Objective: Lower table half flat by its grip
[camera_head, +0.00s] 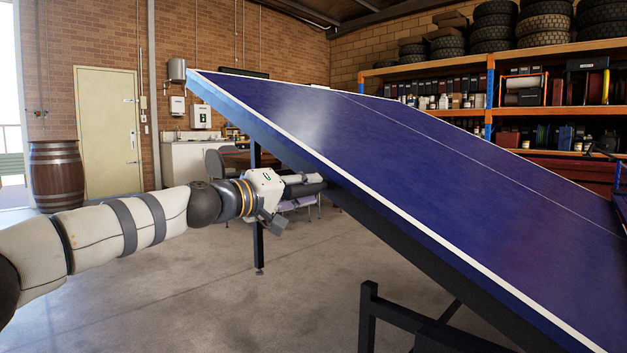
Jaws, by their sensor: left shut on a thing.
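The blue table half (430,165) with white edge lines fills the right of the head view. It is tilted, its upper end at the far left and its lower side toward the near right. A dark frame (368,315) stands below it, and a dark leg (258,240) reaches down near its raised end. My left gripper (300,188) is at the table half's left edge, shut on a dark bar-like part that I take as the grip. The fingertips and most of the grip are partly hidden by the gripper and tabletop. My right gripper is not in view.
A barrel (57,175) and a cream door (108,132) stand at the back left. Orange shelves (560,110) with tyres (545,25) and boxes line the back right. A chair (220,165) and white sink cabinet (185,162) are behind the arm. The concrete floor (190,290) at front left is clear.

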